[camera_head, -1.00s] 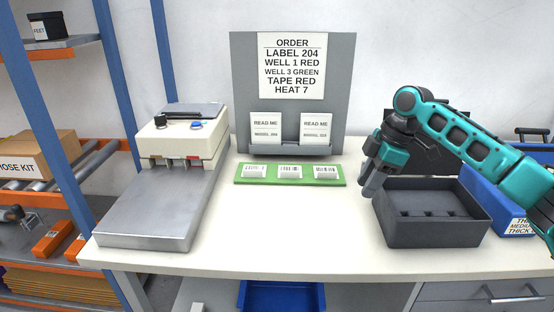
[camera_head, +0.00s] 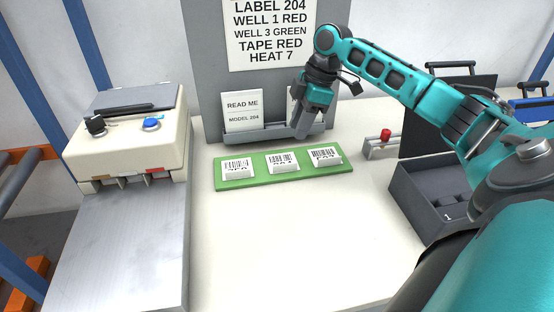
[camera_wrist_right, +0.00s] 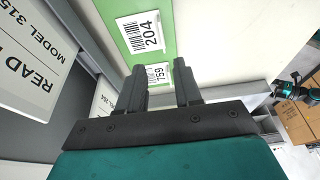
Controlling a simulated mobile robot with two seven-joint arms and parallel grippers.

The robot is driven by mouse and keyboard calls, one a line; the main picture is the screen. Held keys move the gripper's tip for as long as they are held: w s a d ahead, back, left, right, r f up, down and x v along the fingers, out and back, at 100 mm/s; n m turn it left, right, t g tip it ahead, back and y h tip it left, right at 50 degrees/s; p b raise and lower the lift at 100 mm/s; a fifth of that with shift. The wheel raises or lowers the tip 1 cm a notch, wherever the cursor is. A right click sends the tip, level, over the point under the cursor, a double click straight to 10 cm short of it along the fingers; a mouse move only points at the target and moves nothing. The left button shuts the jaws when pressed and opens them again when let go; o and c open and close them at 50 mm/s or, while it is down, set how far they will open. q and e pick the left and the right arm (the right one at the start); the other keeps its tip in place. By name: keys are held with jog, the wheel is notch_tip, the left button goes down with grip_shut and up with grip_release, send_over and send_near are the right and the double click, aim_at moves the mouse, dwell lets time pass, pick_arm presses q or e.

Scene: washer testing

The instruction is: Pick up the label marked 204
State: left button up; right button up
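Three white barcode labels lie on a green strip. The label marked 204 (camera_wrist_right: 142,32) is clear in the right wrist view, beside the label marked 759 (camera_wrist_right: 158,73). The 204 label appears to be the middle one (camera_head: 283,162) in the head view, where the print is hard to read. My right gripper (camera_head: 301,130) is above and behind the green strip (camera_head: 262,180), near the middle and right labels. Its two fingers (camera_wrist_right: 160,85) are apart with nothing held.
A grey stand (camera_head: 212,75) with an order sheet and cards rises close behind the strip. A sealing machine (camera_head: 130,145) stands left. A dark tray (camera_head: 420,195) is at the right. The table in front of the strip is clear.

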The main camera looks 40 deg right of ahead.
aim_at(287, 164)
jog(key=x, duration=0.7)
jog(key=b+x, duration=0.1)
jog(key=x, duration=0.3)
jog(key=shift+s, duration=0.25)
grip_shut()
